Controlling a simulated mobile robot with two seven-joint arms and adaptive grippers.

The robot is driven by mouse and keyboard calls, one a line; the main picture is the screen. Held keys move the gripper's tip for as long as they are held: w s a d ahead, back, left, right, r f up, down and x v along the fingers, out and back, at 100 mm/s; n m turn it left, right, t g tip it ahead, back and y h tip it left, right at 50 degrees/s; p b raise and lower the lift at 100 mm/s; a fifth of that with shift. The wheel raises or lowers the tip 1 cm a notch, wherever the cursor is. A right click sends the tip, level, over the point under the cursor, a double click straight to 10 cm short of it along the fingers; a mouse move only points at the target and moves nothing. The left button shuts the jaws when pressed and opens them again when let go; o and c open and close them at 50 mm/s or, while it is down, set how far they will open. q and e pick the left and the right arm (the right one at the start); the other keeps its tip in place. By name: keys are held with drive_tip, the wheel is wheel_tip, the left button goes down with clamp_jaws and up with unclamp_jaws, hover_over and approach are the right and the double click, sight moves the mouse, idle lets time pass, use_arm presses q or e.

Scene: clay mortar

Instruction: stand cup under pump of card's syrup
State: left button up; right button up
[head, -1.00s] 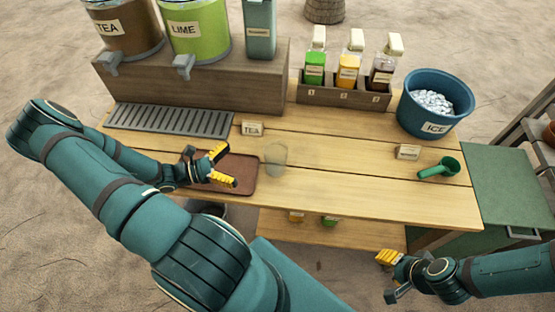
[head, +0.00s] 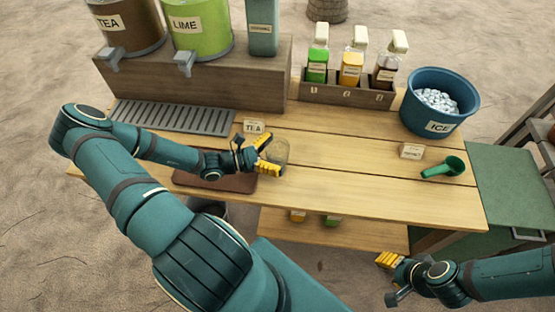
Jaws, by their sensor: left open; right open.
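A clear cup (head: 281,152) stands upright on the wooden counter, near its middle. My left gripper (head: 268,156) is open at the cup's left side, its yellow fingers partly covering it; I cannot tell whether they touch it. Three syrup bottles with pale pump tops stand in a wooden rack at the back: green (head: 317,67), yellow (head: 350,69) and dark (head: 386,75). A small card reading TEA (head: 254,126) stands behind the cup. Another card (head: 410,151) stands at the right, its writing too small to read. My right gripper (head: 388,261) is open and empty, off the counter's front edge.
A blue ice bucket (head: 436,112) and a green scoop (head: 444,167) are at the right. A brown tray (head: 215,183) lies under my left arm. A drip grate (head: 172,117) and TEA and LIME dispensers are at the back left. Counter between cup and rack is clear.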

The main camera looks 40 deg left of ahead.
use_arm(q)
drive_tip(key=shift+w+d, duration=0.15)
drive_tip(key=c, duration=1.2)
